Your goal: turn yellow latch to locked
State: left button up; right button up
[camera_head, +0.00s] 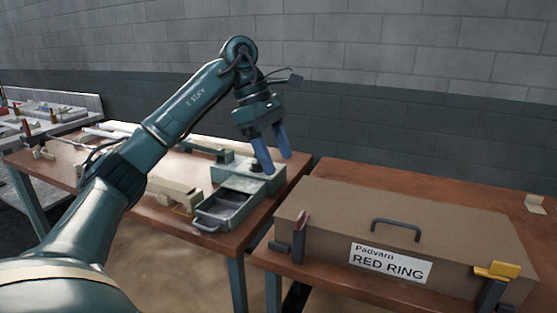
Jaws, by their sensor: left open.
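The yellow latch (497,270) sits at the front right corner of a brown case (455,226), on top of a dark upright bracket (490,295). Its yellow handle lies roughly level, pointing sideways. My left gripper (278,165) has blue fingers that are apart and empty, pointing down above the left table near an open drawer. It is well to the left of the yellow latch and higher than the case. My right gripper is not in view.
A red latch (303,222) is at the case's left end, and a dark handle (396,229) arches on its lid. The case carries a RED RING label (390,263). A green-grey drawer unit (262,184) with its drawer (222,208) pulled out stands on the left table.

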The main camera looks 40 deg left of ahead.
aim_at(500, 270)
jog(key=k, duration=1)
